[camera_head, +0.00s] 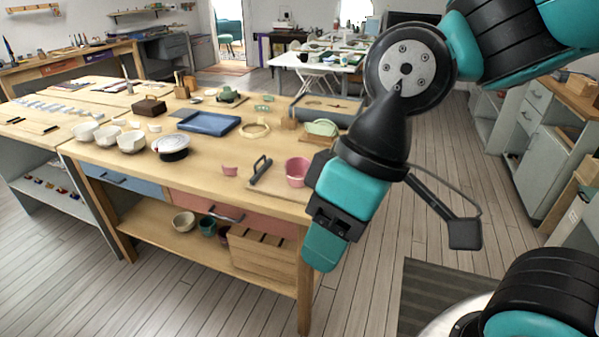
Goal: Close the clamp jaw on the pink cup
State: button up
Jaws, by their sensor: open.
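A pink cup (297,173) stands upright near the right front of the wooden worktable, on a pale board (268,190). A dark clamp part with a raised bar (261,167) is on the same board, just left of the cup, with a gap between them. A smaller pink piece (230,169) lies further left on the tabletop. My gripper (322,252) is open and hangs in front of the table's right front corner, nearer the camera than the cup. The arm hides what is right of the cup, including any other clamp part there.
White bowls (131,142) and a dark-banded bowl (171,148) stand on the left of the worktable (200,172). A blue tray (208,123) and a beige ring (254,130) lie behind. A green piece (322,128) sits behind the cup.

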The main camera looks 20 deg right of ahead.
aim_at(268, 163)
jog(key=u, duration=0.4)
jog(key=i, duration=1.15)
jog(key=z, duration=0.15)
